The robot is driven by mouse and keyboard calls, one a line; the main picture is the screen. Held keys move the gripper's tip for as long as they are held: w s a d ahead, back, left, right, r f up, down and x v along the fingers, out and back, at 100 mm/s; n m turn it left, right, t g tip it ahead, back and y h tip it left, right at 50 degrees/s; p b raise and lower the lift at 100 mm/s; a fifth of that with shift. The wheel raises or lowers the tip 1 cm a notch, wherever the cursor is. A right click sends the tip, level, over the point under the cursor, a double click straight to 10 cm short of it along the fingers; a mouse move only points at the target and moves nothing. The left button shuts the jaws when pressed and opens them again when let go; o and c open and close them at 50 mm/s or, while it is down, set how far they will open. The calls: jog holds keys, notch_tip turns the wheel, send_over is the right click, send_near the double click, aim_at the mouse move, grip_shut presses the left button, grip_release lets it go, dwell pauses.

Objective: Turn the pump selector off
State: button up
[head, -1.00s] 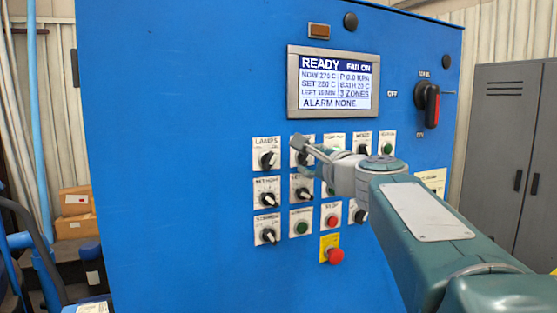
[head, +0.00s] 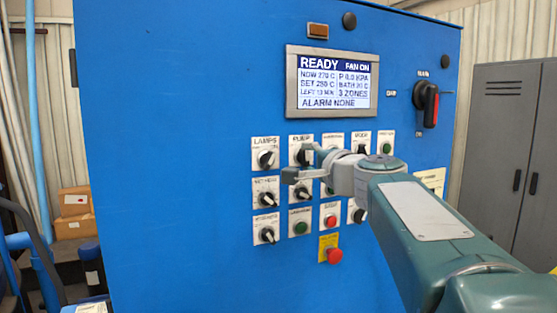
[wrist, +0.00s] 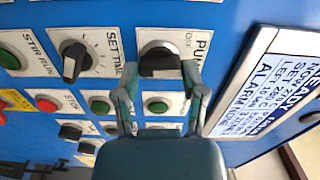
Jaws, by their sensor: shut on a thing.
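The pump selector (head: 306,154) is a black rotary knob on a white plate labelled PUMP, in the top row of the blue panel. In the wrist view the black knob (wrist: 158,62) shows near the top middle, with an OFF mark on its plate. My gripper (head: 302,165) is at this knob, its fingers spread to either side. In the wrist view my gripper (wrist: 157,84) is shut on the knob, with one finger on each side. I cannot tell exactly which mark the knob points to.
The LAMPS selector (head: 266,159) is close on the left. Other knobs and a green button (wrist: 157,105) sit close around my fingers. A red mushroom button (head: 334,255) is lower. The display (head: 333,82) above reads READY, FAN ON.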

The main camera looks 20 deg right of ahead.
jog(key=n, duration=0.4)
jog(key=shift+f+n, duration=0.25)
jog(key=shift+n, duration=0.15)
dwell(0.4)
jog(key=o, duration=1.1)
jog(key=shift+w+a, duration=0.15)
jog(key=shift+o, duration=0.2)
jog(key=shift+r, duration=0.1)
jog(key=shift+s, duration=0.55)
jog(key=s, duration=0.6)
jog(key=shift+s, duration=0.25)
